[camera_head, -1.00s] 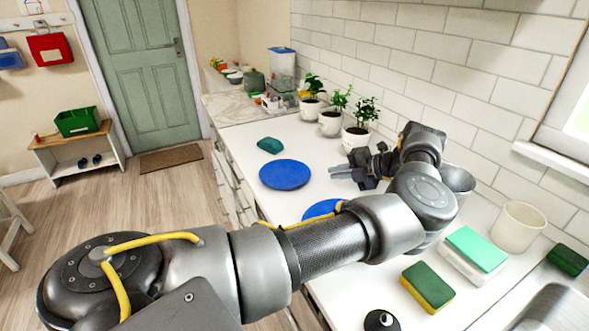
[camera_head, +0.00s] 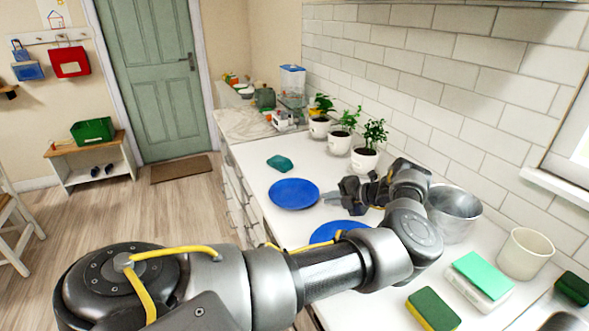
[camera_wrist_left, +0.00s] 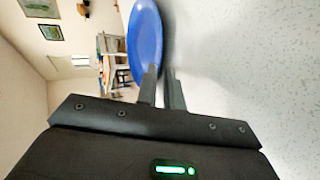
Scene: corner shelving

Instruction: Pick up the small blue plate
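A round blue plate (camera_head: 294,194) lies flat on the white counter. A second blue plate (camera_head: 338,232) lies nearer, partly hidden behind my left arm, so I cannot compare their sizes fully. My left gripper (camera_head: 326,199) is low over the counter, its fingertips pointing left, close to the right edge of the farther plate. In the left wrist view, a blue plate (camera_wrist_left: 146,38) shows edge-on ahead of the gripper (camera_wrist_left: 160,72). The two fingers stand a narrow gap apart with nothing clearly between them. Whether a fingertip touches the rim cannot be told. My right gripper is out of view.
A teal object (camera_head: 280,163) lies beyond the farther plate. Several potted plants (camera_head: 366,160) stand along the tiled wall. A metal pot (camera_head: 453,212), a cream cup (camera_head: 523,253) and a green-yellow sponge (camera_head: 433,310) are on the right.

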